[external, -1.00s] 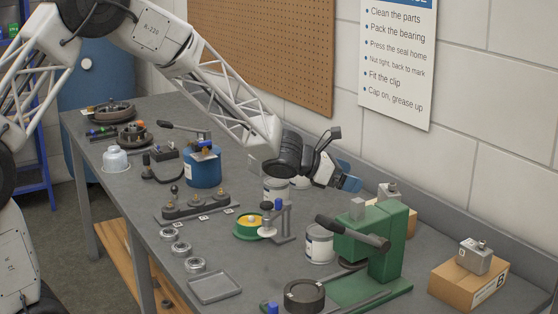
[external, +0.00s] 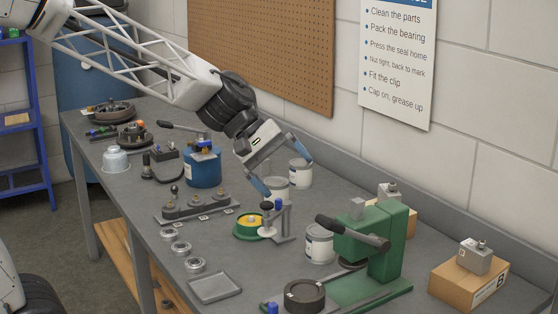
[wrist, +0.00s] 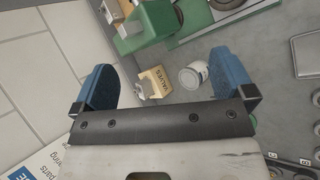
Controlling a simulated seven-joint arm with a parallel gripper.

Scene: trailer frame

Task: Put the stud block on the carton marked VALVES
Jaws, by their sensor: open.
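A small tan carton (wrist: 157,80) marked VALVES lies between my fingers in the wrist view. In the external view a tan carton (external: 411,222), its marking not readable, stands partly hidden behind the green press. A grey block with a knob (external: 388,191) is at its top, and a grey piece (wrist: 145,89) shows there in the wrist view. Another grey block with a stud (external: 474,256) sits on a larger carton (external: 462,284) marked B. I cannot tell which is the stud block. My gripper (external: 281,172) is open and empty, pointing down above the bench, left of the press.
The green press (external: 376,250) with its dark lever stands between my gripper and carton B. White cans (external: 319,244) stand left of it and under my gripper. A small stand (external: 281,222), a yellow-green dish (external: 248,226) and a grey tray (external: 215,288) are nearby.

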